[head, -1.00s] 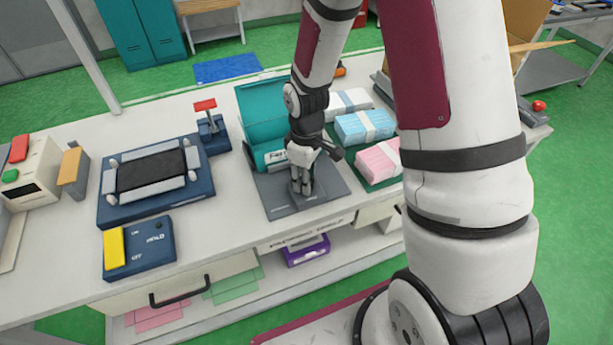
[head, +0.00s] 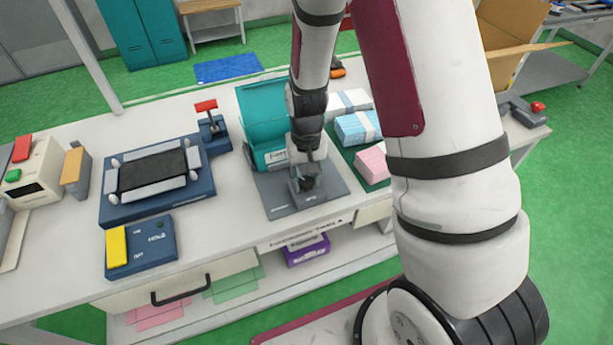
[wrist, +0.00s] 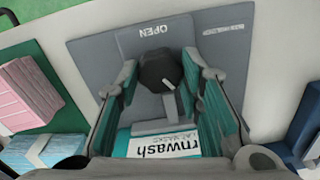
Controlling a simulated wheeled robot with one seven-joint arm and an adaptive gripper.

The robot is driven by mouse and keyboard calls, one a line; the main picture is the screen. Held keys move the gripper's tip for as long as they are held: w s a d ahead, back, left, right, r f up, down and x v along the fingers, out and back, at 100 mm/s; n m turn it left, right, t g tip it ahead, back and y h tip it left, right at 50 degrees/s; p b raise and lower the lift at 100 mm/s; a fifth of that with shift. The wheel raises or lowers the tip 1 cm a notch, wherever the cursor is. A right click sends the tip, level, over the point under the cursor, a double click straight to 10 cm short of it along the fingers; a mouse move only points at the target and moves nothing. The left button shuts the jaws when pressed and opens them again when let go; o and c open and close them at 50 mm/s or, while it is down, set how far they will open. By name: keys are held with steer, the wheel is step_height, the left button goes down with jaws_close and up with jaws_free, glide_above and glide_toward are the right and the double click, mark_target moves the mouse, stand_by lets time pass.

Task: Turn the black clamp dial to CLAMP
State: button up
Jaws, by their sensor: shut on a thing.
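The black clamp dial (wrist: 158,73) is a round ridged knob with a white pointer mark, on a grey fixture plate (wrist: 100,58). The pointer slants toward the lower right in the wrist view, away from the upside-down OPEN lettering (wrist: 153,29). I cannot read a CLAMP label. My gripper (wrist: 161,75) has one finger on each side of the dial and is shut on it. In the head view my gripper (head: 306,183) is down over the plate (head: 332,196) and mostly hides the dial.
Blue (head: 357,127) and pink (head: 371,162) mask stacks lie to the right on a green mat. A blue framed fixture (head: 116,213) and a switch box (head: 155,260) are at left.

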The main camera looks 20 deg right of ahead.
mark_target(306, 181)
steer(key=m+p, duration=0.1)
steer(key=m, duration=0.5)
steer(key=shift+m, duration=0.4)
stand_by(0.3)
steer(key=o, duration=1.2)
steer(key=shift+c, duration=0.2)
step_height(306, 181, up, 12)
